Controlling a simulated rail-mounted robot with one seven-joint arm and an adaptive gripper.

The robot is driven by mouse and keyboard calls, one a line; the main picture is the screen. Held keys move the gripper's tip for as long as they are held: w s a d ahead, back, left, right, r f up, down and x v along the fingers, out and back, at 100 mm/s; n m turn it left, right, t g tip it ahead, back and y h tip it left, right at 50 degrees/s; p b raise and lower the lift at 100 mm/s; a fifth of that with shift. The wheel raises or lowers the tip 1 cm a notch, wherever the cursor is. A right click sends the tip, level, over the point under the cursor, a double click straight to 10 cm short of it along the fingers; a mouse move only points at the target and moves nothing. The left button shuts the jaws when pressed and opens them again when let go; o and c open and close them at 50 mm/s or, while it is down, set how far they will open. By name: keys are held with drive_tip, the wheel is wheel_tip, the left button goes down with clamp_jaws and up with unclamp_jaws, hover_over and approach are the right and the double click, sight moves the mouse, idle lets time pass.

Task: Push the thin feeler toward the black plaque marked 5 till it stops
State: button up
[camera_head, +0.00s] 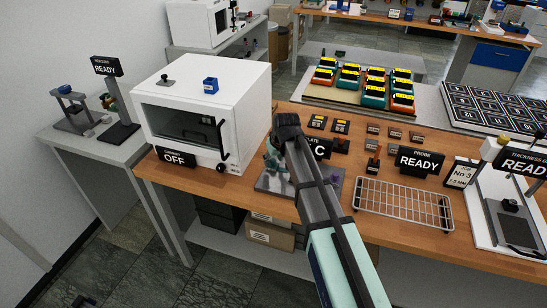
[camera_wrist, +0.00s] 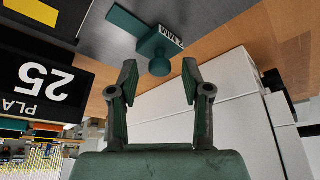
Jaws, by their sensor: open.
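My gripper (camera_wrist: 160,85) is open and empty, its two dark green fingers apart. Just past the fingertips in the wrist view is a teal piece (camera_wrist: 150,38) with a flat strip and a rounded knob; a small white label on it seems to read 2 MM. It may be the thin feeler; I cannot be sure. To the left is a black plaque (camera_wrist: 45,85) with white marks resembling 25 and letters like PLA. I cannot make out a plaque marked only 5. In the head view my wrist hides much of the grey base plate (camera_head: 268,185).
The white oven (camera_head: 205,120) marked OFF stands left of my arm. A black sign (camera_head: 318,149) ending in C is partly behind my arm. A wire rack (camera_head: 403,203) and a READY sign (camera_head: 419,161) stand to the right. The wooden bench is crowded here.

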drive_tip(key=c, duration=0.9)
drive_tip(key=shift+o, duration=0.3)
drive_tip(key=shift+s+d+f+b, duration=0.15)
drive_tip(key=shift+s+d+b, duration=0.15)
drive_tip(key=shift+d, duration=0.35)
drive_tip(key=o, duration=0.8)
drive_tip(key=shift+w, duration=0.1)
drive_tip(key=shift+o, duration=0.2)
drive_tip(key=shift+r, duration=0.2)
drive_tip(key=v, duration=1.2)
drive_tip(key=shift+d+f, duration=0.1)
